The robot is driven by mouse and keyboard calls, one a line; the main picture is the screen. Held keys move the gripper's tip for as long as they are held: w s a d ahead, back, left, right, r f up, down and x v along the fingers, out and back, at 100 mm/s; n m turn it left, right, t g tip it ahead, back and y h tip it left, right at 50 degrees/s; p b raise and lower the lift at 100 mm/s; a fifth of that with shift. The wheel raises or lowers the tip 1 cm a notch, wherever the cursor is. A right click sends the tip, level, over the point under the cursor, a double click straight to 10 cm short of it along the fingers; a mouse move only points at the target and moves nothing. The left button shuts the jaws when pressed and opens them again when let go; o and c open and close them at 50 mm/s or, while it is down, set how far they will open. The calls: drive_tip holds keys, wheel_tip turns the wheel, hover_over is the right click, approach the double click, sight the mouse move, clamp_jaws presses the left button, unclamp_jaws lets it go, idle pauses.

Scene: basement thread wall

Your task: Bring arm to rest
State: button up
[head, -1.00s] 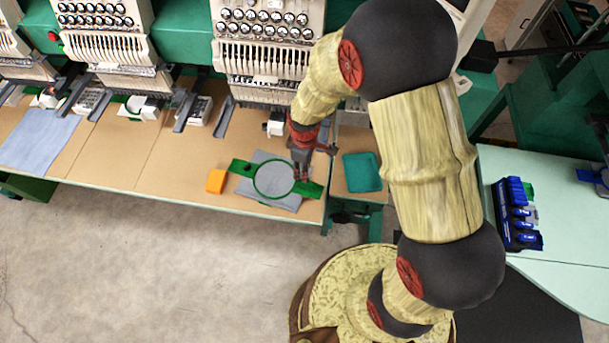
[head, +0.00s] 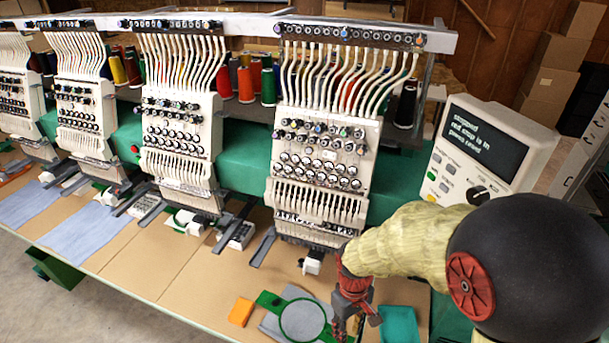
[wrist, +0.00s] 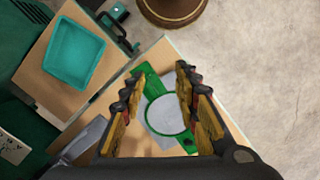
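My gripper (head: 352,318) hangs over the embroidery table at the right end of the green hoop (head: 302,318). In the wrist view my gripper (wrist: 159,71) has its two fingers wide apart with nothing held between them. The green hoop (wrist: 150,84) shows below and between the fingers, lying flat on the table with grey cloth (head: 272,325) in and around it. My arm reaches in from the right of the head view, and its lower links are out of frame.
Embroidery machine heads (head: 325,150) stand close behind the gripper. A control panel (head: 475,150) is at the right. A teal tray (head: 398,325) lies right of the gripper, and an orange block (head: 241,311) left of the hoop. Open floor (wrist: 265,60) shows beyond the table edge.

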drive_tip(key=s+d+r+m+t+b, duration=0.3)
drive_tip(key=s+r+b, duration=0.1)
drive_tip(key=r, duration=0.4)
drive_tip(key=s+d+r+m+t+b, duration=0.3)
drive_tip(key=s+d+r+t+b, duration=0.1)
drive_tip(key=r, duration=0.4)
drive_tip(key=s+b, duration=0.1)
drive_tip(key=b, duration=0.1)
drive_tip(key=shift+d+r+b, duration=0.2)
drive_tip(key=shift+d+b, duration=0.05)
drive_tip(key=shift+b, duration=0.05)
drive_tip(key=shift+o, duration=0.4)
idle(0.7)
